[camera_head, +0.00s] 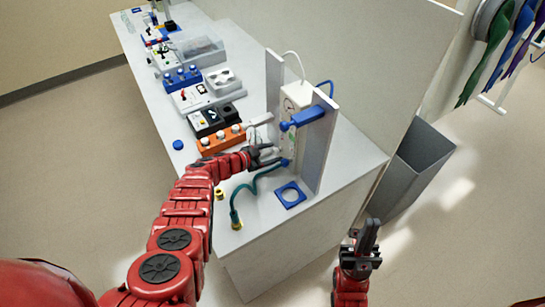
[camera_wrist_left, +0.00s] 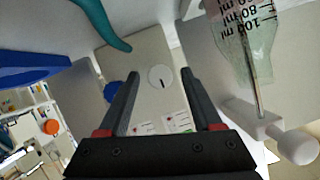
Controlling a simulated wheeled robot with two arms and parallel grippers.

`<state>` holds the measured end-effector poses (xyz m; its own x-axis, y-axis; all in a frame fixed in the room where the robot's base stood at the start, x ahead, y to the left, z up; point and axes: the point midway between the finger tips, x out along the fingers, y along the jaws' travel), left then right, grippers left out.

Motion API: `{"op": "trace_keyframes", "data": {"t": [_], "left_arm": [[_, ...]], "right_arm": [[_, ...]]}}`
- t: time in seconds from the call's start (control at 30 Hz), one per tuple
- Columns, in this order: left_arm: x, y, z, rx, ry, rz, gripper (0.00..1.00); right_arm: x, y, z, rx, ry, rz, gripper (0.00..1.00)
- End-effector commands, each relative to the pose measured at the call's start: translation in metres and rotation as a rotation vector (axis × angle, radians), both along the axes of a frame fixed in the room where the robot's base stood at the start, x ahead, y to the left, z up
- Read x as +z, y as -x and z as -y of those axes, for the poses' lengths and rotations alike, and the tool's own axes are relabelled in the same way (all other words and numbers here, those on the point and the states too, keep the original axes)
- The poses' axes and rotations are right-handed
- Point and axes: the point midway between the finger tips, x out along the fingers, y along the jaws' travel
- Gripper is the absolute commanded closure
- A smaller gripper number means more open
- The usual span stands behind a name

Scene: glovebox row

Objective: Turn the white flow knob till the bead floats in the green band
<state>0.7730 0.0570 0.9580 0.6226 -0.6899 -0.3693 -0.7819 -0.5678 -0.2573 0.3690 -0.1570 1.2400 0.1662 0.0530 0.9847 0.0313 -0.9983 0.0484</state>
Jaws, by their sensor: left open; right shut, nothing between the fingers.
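The white flow knob (camera_wrist_left: 160,77), a round disc with a dark pointer line, is on a grey panel (camera_wrist_left: 150,52) in the left wrist view. My left gripper (camera_wrist_left: 160,74) is open, its fingers on either side of the knob in that view; I cannot tell whether they touch it. In the head view my left gripper (camera_head: 270,156) is at the panel between two upright plates, and the knob is hard to make out there. My right gripper (camera_head: 367,234) is shut and empty, beyond the bench's front right. I cannot make out the bead or green band.
A graduated glass vessel (camera_wrist_left: 245,45) and a white rounded handle (camera_wrist_left: 298,146) are close on the right in the wrist view. A teal hose (camera_head: 240,193) and blue square frame (camera_head: 290,195) lie on the bench. A grey bin (camera_head: 412,170) stands right of it.

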Motion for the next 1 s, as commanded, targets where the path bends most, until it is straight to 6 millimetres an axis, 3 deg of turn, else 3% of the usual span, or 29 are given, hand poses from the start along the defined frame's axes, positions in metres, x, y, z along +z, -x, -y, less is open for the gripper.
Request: {"op": "trace_keyframes", "data": {"t": [0.37,0.7,1.0], "left_arm": [[-0.0010,-0.0029,0.0030,0.000,-0.002,0.000,0.36],[-0.0010,-0.0029,0.0028,0.000,-0.002,0.000,0.97],[-0.0006,-0.0027,0.0032,0.000,-0.007,0.008,1.00]], "right_arm": [[-0.0033,0.0001,0.0000,0.000,0.000,0.000,1.00],[-0.0033,0.0001,0.0000,0.000,0.000,0.000,1.00],[-0.0020,0.0000,0.0000,0.000,0.000,0.000,1.00]]}}
